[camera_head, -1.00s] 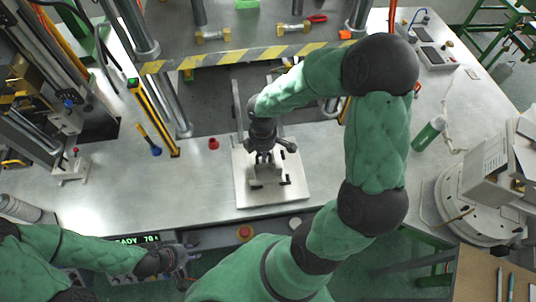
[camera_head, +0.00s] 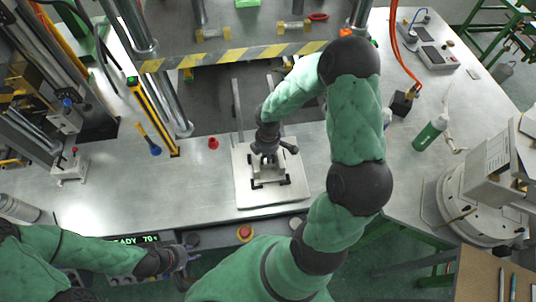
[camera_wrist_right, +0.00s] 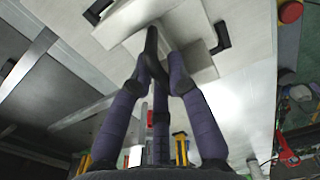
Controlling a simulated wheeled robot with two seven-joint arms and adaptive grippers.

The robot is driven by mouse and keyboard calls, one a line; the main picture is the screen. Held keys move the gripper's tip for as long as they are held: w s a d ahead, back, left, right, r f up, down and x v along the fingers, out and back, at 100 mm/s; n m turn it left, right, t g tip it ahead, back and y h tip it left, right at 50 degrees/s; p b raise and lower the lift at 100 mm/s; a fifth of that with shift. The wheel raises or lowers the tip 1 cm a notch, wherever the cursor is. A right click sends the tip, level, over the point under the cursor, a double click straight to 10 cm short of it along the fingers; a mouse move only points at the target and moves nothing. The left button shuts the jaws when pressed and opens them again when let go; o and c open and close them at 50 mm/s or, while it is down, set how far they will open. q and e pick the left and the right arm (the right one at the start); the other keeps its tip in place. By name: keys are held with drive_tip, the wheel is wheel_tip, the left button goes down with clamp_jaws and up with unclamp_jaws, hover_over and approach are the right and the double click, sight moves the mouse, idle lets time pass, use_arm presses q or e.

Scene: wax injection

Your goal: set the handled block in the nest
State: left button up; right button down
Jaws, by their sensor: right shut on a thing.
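The pale handled block (camera_head: 268,175) is at the plate's black corner brackets in the head view. It also shows under the fingers in the wrist view (camera_wrist_right: 192,28). My right gripper (camera_head: 266,157) is above it, shut on its handle, which the fingers mostly hide; the fingers (camera_wrist_right: 158,78) meet at the block in the wrist view. The nest is marked by black corner brackets (camera_head: 287,180) on a light square plate (camera_head: 243,198). I cannot tell whether the block is fully seated. My left gripper (camera_head: 184,257) is at the lower left, away from the plate, its jaw state unclear.
Two metal rails (camera_head: 238,105) stand behind the plate. A striped yellow-black bar (camera_head: 235,57) crosses farther back. A red knob (camera_head: 213,143) stands left of the plate, and a green bottle (camera_head: 430,132) is at right. The table left of the plate is mostly clear.

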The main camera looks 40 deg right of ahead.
drive_tip(key=shift+f, duration=0.1)
drive_tip(key=c, duration=1.2)
unclamp_jaws()
drive_tip(key=shift+r, duration=0.55)
wheel_tip(320, 180, up, 11)
drive_tip(key=shift+r+p, duration=0.1)
drive_tip(key=shift+p, duration=0.7)
